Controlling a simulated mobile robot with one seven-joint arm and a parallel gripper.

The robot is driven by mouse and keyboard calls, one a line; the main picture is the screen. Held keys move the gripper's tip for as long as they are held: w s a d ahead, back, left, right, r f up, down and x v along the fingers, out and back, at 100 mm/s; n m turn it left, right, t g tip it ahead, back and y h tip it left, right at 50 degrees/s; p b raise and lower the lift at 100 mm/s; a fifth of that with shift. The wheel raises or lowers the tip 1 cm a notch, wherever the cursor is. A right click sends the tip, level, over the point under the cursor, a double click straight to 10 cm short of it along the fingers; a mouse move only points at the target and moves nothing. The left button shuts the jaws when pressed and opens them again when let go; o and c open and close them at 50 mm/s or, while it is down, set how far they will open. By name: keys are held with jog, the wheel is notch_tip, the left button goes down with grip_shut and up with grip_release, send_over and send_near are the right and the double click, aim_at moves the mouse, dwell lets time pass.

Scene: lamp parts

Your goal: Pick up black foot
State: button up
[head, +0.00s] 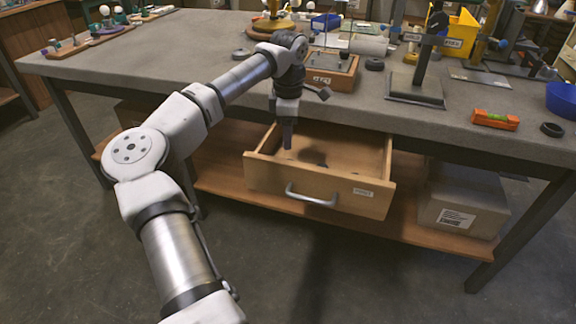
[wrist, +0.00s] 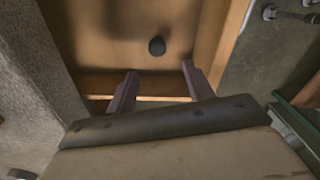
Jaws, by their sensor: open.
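A small round black foot (wrist: 156,46) lies on the wooden floor of the open drawer in the wrist view. In the head view a small dark spot in the drawer (head: 322,165) looks like the same foot, partly hidden by the drawer front. My gripper (head: 288,147) points down into the left part of the drawer (head: 335,193). In the wrist view my gripper (wrist: 159,73) is open and empty, with its two fingers apart. The foot shows beyond the fingertips, roughly centred between them and not touched.
The drawer walls stand close around my gripper, and the grey bench top (head: 200,38) edge lies just behind it. On the bench are a wooden box (head: 332,76), a black stand (head: 415,92), an orange level (head: 495,120) and a black ring (head: 552,129). A cardboard box (head: 462,205) stands below.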

jog(key=f, duration=0.9)
jog(key=shift+w+d+f, duration=0.15)
jog(key=shift+w+f, duration=0.05)
jog(key=c, duration=1)
jog(key=shift+r, duration=0.2)
